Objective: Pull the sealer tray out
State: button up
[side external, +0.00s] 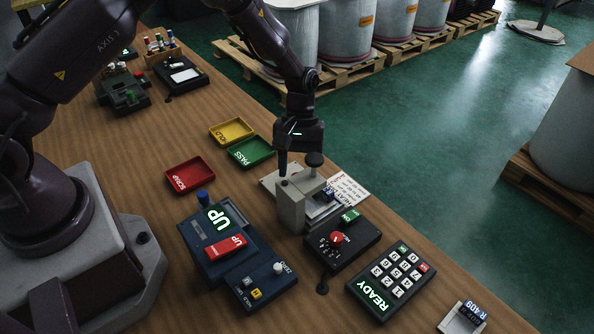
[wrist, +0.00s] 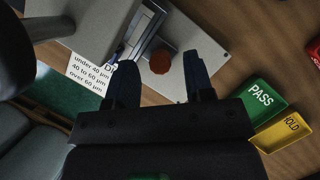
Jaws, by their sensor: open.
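The sealer is a grey press (side external: 290,207) beside a black box with a red dial (side external: 342,245). A pale flat plate, probably the sealer tray, lies at its far side and shows in the wrist view (wrist: 205,60). A reddish-brown round knob (wrist: 160,63) stands over that plate. A dark round-topped knob (side external: 314,159) rises by the press in the side view; I cannot tell if it is the same one. My gripper (side external: 297,168) is open and points down above the sealer. In the wrist view its fingers (wrist: 163,66) are on both sides of the knob, with gaps.
A white card (side external: 348,190) lies beside the sealer. Green PASS (side external: 251,151), yellow HOLD (side external: 232,131) and red SCRAP (side external: 190,175) trays lie to the left. A blue display unit (side external: 225,245) and a READY keypad (side external: 391,281) stand nearer the camera. Bare table lies between SCRAP and the sealer.

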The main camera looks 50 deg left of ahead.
jog(key=shift+s+d+f, duration=0.2)
jog(key=shift+f, duration=0.4)
grip_shut()
jog(key=a, duration=0.8)
jog(key=shift+a, duration=0.1)
jog(key=shift+c, duration=0.6)
grip_release()
jog(key=shift+o, duration=0.6)
jog(key=shift+r, duration=0.1)
